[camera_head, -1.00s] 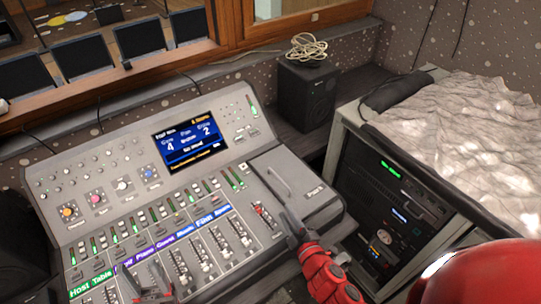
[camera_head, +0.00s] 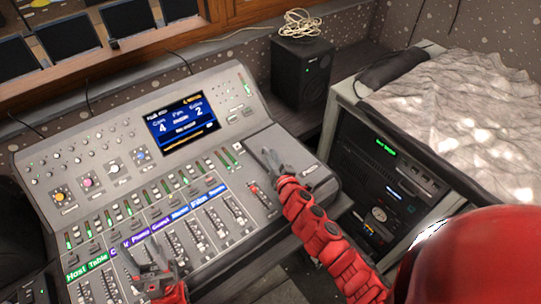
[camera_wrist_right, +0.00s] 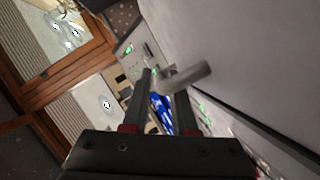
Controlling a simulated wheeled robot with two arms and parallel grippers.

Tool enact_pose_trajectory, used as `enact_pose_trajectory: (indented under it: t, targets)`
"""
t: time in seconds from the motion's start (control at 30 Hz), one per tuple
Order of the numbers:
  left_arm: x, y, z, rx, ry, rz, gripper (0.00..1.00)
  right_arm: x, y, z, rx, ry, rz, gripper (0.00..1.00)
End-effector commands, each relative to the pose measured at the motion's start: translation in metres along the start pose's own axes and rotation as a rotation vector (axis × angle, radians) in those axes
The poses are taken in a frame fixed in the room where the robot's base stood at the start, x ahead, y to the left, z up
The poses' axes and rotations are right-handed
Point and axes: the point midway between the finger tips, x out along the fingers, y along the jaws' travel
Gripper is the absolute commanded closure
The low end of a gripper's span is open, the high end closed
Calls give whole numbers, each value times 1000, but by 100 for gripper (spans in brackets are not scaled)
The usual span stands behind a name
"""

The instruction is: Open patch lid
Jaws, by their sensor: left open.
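The patch lid (camera_head: 265,142) is the flat grey panel at the right end of the mixing console, and it looks closed. My right gripper (camera_head: 270,160) is over the lid and hides its handle in the head view. In the right wrist view, the grey bar handle (camera_wrist_right: 188,77) crosses at the fingertips of my right gripper (camera_wrist_right: 158,80). The fingers are apart; I cannot tell whether they touch the handle. My left gripper (camera_head: 150,262) is open and empty over the console's lower faders, away from the lid.
The console (camera_head: 150,185) carries rows of faders and knobs and a lit screen (camera_head: 182,122). A black speaker (camera_head: 300,72) with a coiled cable (camera_head: 300,24) stands behind the lid. An equipment rack (camera_head: 395,185) with a rumpled grey cover (camera_head: 460,110) stands to the right.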

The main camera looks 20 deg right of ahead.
Motion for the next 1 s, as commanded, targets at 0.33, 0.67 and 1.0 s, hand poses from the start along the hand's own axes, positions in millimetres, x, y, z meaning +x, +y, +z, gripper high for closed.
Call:
enact_pose_trajectory:
  t: [0.33, 0.67, 1.0]
  targets:
    - [-1, 0, 0, 0, 0, 0, 50, 19, 0, -1, 1, 3, 0, 74]
    - [-1, 0, 0, 0, 0, 0, 50, 19, 0, -1, 1, 3, 0, 99]
    - [-1, 0, 0, 0, 0, 0, 50, 19, 0, -1, 1, 3, 0, 100]
